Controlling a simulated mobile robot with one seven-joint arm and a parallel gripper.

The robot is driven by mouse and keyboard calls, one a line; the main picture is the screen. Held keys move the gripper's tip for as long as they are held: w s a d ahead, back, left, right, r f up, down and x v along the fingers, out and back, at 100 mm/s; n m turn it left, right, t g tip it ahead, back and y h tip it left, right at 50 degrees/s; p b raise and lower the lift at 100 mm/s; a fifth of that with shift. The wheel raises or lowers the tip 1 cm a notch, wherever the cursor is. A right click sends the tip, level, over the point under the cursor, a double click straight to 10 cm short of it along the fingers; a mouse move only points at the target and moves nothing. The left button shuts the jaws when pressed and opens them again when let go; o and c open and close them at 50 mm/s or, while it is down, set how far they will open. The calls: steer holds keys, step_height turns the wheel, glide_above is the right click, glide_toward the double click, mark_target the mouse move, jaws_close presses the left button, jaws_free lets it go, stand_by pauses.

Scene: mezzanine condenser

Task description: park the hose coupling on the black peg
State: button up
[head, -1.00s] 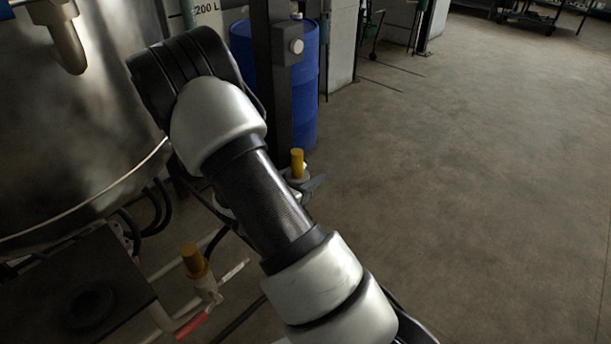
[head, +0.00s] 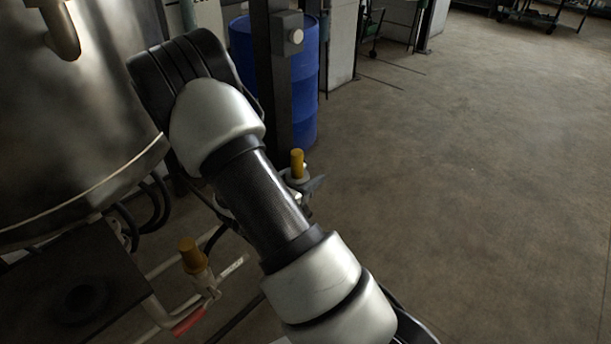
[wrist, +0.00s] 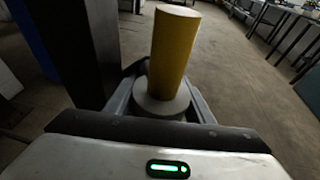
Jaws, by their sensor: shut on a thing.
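The hose coupling, a yellow cylinder on a pale grey collar, stands roughly upright beside the dark post in the head view (head: 297,163). In the wrist view the coupling (wrist: 173,50) is between the fingers of my gripper (wrist: 162,103), which is shut on its grey collar. In the head view my gripper (head: 305,185) is mostly hidden behind my arm. I cannot make out the black peg with certainty; a dark shape shows just behind the coupling in the wrist view, partly hidden by it.
A dark upright post (head: 275,90) with a box and pale knob (head: 295,36) stands behind the coupling. A blue drum (head: 303,85) is behind it. A steel tank (head: 70,120) fills the left. A similar yellow cap (head: 193,254) sits near a red valve handle (head: 189,321). Right floor is clear.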

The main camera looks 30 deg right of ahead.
steer(key=shift+f+b, duration=1.7)
steer(key=shift+f, duration=0.45)
steer(key=o, duration=1.5)
steer(key=shift+c, duration=0.2)
step_height(320, 180, up, 10)
steer(key=p, duration=0.3)
steer(key=shift+p, duration=0.3)
